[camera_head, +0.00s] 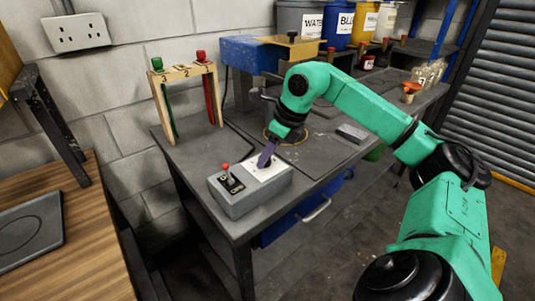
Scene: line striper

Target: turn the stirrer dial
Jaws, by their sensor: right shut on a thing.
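The grey control box (240,200) sits at the front left corner of the dark workbench. A red-tipped switch (228,176) stands on the left part of its top. A white plate (268,174) covers the right part of its top. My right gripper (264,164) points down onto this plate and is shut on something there. The dial is hidden by the gripper's fingers, so I cannot see its setting. My left gripper is not in view.
A wooden rack (182,72) with green and red tools stands behind the box. A dark block (352,133) lies to the right on the bench. Labelled tubs, including a blue one (345,22), stand at the back. A wooden table (75,245) is at the left.

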